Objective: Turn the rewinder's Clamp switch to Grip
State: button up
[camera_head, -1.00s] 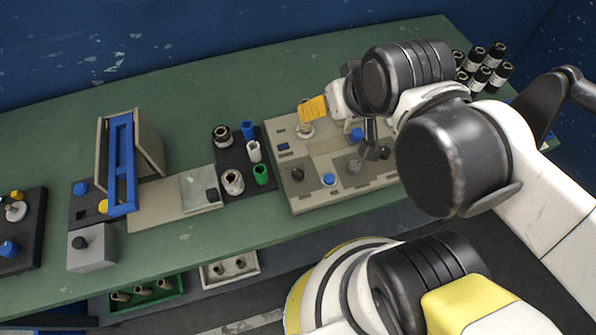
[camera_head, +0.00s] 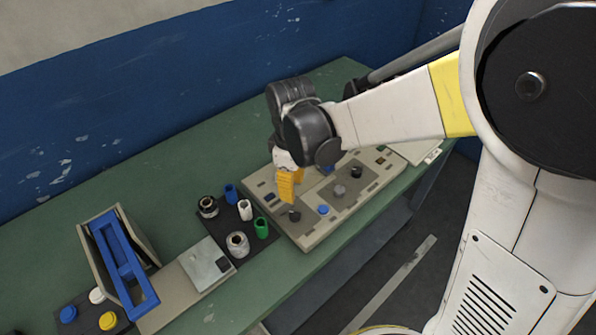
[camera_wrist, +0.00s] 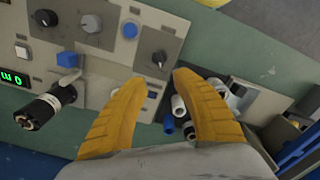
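The beige control panel (camera_head: 312,238) lies on the green table and carries several knobs and buttons. My gripper (camera_head: 287,199) has yellow fingers pointing down over the panel's left end. In the wrist view its fingers (camera_wrist: 155,76) are spread apart with nothing between them.
A blue button (camera_head: 323,210), a grey knob (camera_head: 340,190) and another black knob (camera_head: 356,171) are close by on the panel. A dark tray (camera_head: 225,225) with coloured cylinders stands left of it. A blue-framed device (camera_head: 125,262) is farther left. Open floor lies in front.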

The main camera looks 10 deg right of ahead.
aim_at(293, 213)
notch_tip(293, 213, down, 11)
jog(key=b, duration=0.4)
jog(key=shift+f, duration=0.15)
grip_shut()
